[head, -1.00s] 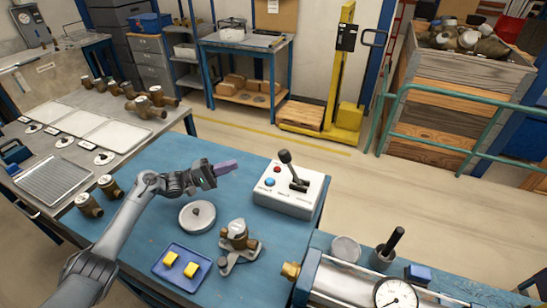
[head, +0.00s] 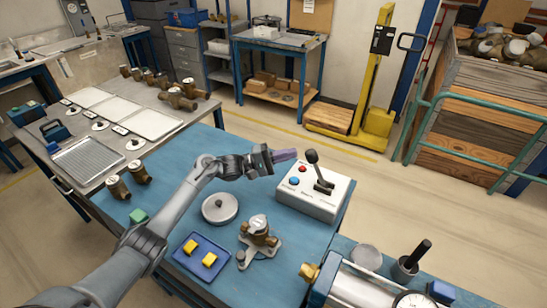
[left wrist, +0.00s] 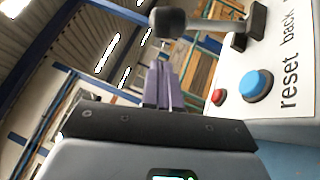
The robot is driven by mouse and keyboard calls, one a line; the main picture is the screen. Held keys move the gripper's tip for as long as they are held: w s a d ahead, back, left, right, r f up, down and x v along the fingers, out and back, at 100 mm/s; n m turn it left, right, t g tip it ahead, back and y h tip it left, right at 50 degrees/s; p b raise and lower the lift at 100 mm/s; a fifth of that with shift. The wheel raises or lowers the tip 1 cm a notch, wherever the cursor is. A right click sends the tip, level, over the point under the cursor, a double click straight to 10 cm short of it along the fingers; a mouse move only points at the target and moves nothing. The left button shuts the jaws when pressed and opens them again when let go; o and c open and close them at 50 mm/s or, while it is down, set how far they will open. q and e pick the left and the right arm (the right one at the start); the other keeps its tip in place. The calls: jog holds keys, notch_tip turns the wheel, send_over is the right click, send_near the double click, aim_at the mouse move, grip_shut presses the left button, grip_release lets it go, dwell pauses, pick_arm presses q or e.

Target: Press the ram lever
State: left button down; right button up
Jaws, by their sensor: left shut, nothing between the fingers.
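The ram lever (head: 319,172) is a black lever with a rounded knob on a white control box (head: 312,203) with a red and a blue button. It stands tilted. My left gripper (head: 287,155) has purple fingers, shut and empty, just left of the knob at about its height. A small gap seems to show between fingertips and knob. In the left wrist view, the lever's dark knob (left wrist: 168,22) is above the fingertips (left wrist: 163,75); contact cannot be told. The blue button (left wrist: 257,84) and the words "reset" and "back" show at the right. My right gripper is out of view.
A cylinder with a gauge (head: 415,299) lies at the front right.

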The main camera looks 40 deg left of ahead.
aim_at(317, 170)
pick_arm(q)
jog(key=shift+d+r, duration=0.15)
jog(key=shift+d, duration=0.5)
jog(key=shift+d+r, duration=0.15)
jog(key=shift+d, duration=0.45)
jog(key=shift+d+r, duration=0.1)
jog(key=shift+d, duration=0.05)
